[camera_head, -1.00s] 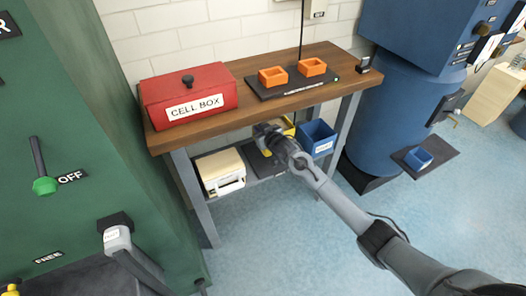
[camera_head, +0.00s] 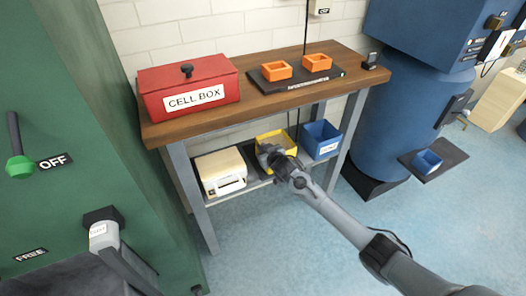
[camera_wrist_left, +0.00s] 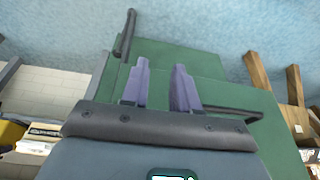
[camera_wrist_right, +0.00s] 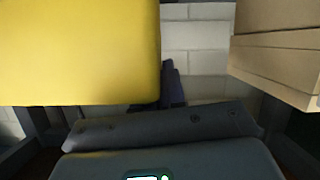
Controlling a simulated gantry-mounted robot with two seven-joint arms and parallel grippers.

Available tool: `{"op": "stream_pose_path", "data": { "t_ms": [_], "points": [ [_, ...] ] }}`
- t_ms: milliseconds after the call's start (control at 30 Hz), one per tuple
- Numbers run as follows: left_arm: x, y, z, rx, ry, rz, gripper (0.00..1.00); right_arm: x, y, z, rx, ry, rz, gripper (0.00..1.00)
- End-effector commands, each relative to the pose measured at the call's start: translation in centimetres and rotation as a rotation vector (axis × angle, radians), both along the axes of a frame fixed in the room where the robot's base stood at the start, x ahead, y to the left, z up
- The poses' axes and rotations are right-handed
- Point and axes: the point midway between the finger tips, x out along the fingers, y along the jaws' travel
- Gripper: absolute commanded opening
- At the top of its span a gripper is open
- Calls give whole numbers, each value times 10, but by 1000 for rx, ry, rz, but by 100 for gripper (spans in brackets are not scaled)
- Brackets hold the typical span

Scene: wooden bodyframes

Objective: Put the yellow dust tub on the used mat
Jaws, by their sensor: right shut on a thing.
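The yellow tub (camera_head: 263,138) is at the bench's lower shelf, between a cream machine and a blue tub. My right gripper (camera_head: 268,153) is shut on its near side. In the right wrist view the yellow tub (camera_wrist_right: 75,50) fills the upper left; one finger shows beside it and the other is hidden. I cannot tell whether the tub rests on the shelf or is slightly above it. My left gripper (camera_wrist_left: 161,85) is open and empty in front of a green surface. No mat marked as used can be read; a dark mat (camera_head: 335,74) lies on the bench top.
The blue tub (camera_head: 322,138) stands close right of the yellow tub, the cream machine (camera_head: 220,172) left. Above are the red cell box (camera_head: 189,87) and orange trays (camera_head: 277,70). Another dark mat (camera_head: 452,153) at the right holds a small blue tub (camera_head: 428,160).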

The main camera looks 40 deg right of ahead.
Motion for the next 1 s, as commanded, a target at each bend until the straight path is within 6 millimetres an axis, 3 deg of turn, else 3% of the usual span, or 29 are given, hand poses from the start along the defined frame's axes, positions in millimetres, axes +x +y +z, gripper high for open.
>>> {"op": "stream_pose_path", "data": {
  "t_ms": [367, 400, 533, 1000],
  "points": [
    [1, 3, 1, 12, -3, -8, 29, 1, 0, 0, 0, -5, -1, 0],
    [1, 3, 1, 12, -3, -8, 29, 0, 0, -2, 0, -1, 0, 14],
    [1, 3, 1, 12, -3, -8, 29, 0, 0, -2, 0, 0, 0, 34],
    [1, 0, 8, 1, -3, -1, 29, -6, 1, 5, -1, 0, 0, 35]
  ]
}}
